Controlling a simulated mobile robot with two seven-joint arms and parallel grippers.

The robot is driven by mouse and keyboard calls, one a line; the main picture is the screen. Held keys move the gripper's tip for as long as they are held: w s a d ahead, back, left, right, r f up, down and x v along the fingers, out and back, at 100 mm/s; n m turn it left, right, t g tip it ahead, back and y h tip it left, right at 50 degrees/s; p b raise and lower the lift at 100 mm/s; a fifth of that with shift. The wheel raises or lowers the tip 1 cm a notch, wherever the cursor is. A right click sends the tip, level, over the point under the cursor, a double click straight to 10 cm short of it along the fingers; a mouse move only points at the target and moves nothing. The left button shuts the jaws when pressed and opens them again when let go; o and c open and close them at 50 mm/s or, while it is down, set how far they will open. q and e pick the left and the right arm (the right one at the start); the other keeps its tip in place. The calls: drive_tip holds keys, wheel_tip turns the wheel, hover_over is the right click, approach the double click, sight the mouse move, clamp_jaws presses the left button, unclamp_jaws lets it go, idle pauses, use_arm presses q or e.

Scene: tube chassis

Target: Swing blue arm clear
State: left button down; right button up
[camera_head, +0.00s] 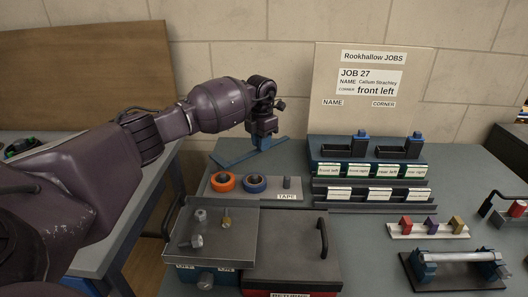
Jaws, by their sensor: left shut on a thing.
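My left arm reaches in from the left. Its gripper (263,143) points down and is shut on a flat blue arm (238,157), a thin bar lying slantwise behind the tape tray. The fingers hide the middle of the bar, and I cannot tell whether it touches the table. My right gripper is not in view.
In front are a tape tray (269,194), a metal tray (235,248) with bolts, and a dark-topped box (290,262) with a handle. A label rack (370,184) stands before the job board (368,55). A clamped tube (455,257) and colored blocks (431,226) are at right.

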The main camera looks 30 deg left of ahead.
use_arm(q)
drive_tip(key=w+a+n, duration=0.1)
drive_tip(key=w+a+n+b, duration=0.1)
drive_tip(key=a+n, duration=0.1)
drive_tip(key=w+a+n, duration=0.1)
drive_tip(key=a, duration=0.1)
drive_tip(key=shift+a+n+b, duration=0.15)
drive_tip(key=shift+n+b, duration=0.15)
drive_tip(key=shift+n, duration=0.1)
drive_tip(key=shift+w+a+n, duration=0.2)
drive_tip(key=shift+a+n, duration=0.4)
drive_tip(key=shift+a, duration=0.4)
drive_tip(key=shift+r+n, duration=0.1)
drive_tip(key=shift+n, duration=0.2)
drive_tip(key=c, duration=1)
unclamp_jaws()
drive_tip(key=shift+a, duration=0.1)
drive_tip(key=shift+o, duration=0.2)
